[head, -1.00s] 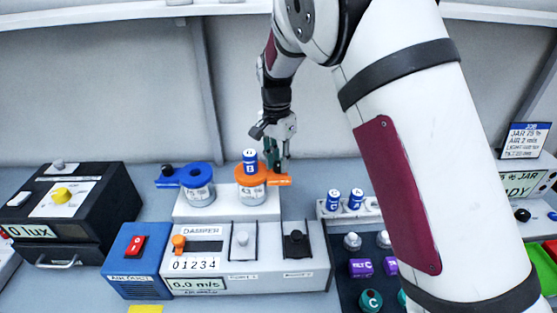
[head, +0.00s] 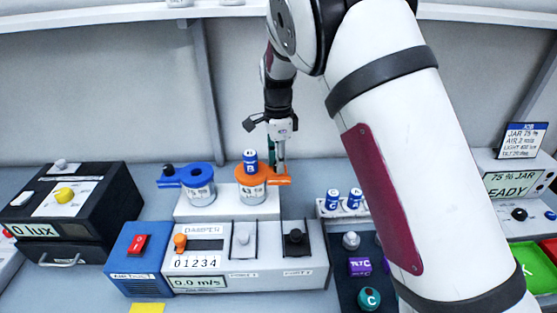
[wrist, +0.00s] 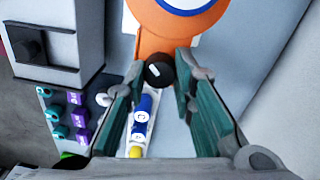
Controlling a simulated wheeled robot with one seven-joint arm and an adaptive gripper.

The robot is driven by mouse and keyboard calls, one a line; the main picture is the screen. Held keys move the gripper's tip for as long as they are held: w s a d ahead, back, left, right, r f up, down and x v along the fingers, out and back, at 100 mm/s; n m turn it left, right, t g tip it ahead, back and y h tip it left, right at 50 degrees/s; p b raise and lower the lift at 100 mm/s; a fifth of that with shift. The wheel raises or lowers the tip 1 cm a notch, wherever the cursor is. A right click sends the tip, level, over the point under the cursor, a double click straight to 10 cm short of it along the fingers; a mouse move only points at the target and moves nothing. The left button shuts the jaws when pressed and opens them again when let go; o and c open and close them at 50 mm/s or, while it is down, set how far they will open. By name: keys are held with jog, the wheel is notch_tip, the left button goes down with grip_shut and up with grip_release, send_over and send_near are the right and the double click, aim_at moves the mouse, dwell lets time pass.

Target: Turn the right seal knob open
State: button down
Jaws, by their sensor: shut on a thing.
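The right jar (head: 250,194) stands on a white block and has an orange lid (head: 245,178) whose arm (head: 283,181) points right. My gripper (head: 278,170) is at that arm, its fingers pointing down. In the wrist view, the black seal knob (wrist: 158,72) sits between the fingertips (wrist: 160,76), at the end of the orange lid arm (wrist: 165,45). My gripper is shut on this knob. The gripper hides the knob in the head view. A blue-and-white cylinder (head: 250,161) stands on the orange lid.
The left jar (head: 199,191) has a blue lid with its own black knob (head: 168,169) at left. In front stands the damper box (head: 215,258). Blue cylinders (head: 333,200) stand in a white rack to the right. My arm covers much of the right side.

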dwell(0.4)
jog(key=c, duration=1.3)
grip_release()
jog(key=shift+c, duration=0.2)
notch_tip(320, 180, up, 12)
jog(key=shift+w, duration=0.25)
jog(key=shift+r, duration=0.1)
jog(key=s+d+r+n+t+y, duration=0.1)
jog(key=s+d+r+n+t, duration=0.2)
jog(key=s+d+r+n, duration=0.7)
jog(key=s+d+f+n+t, duration=0.1)
jog(key=s+d+n, duration=0.2)
jog(key=s, duration=0.8)
jog(key=s+d+f+n+t+h, duration=0.1)
jog(key=s+d+n+t, duration=0.1)
jog(key=s, duration=0.9)
jog(key=shift+s+d+n, duration=0.4)
jog(key=shift+d, duration=0.15)
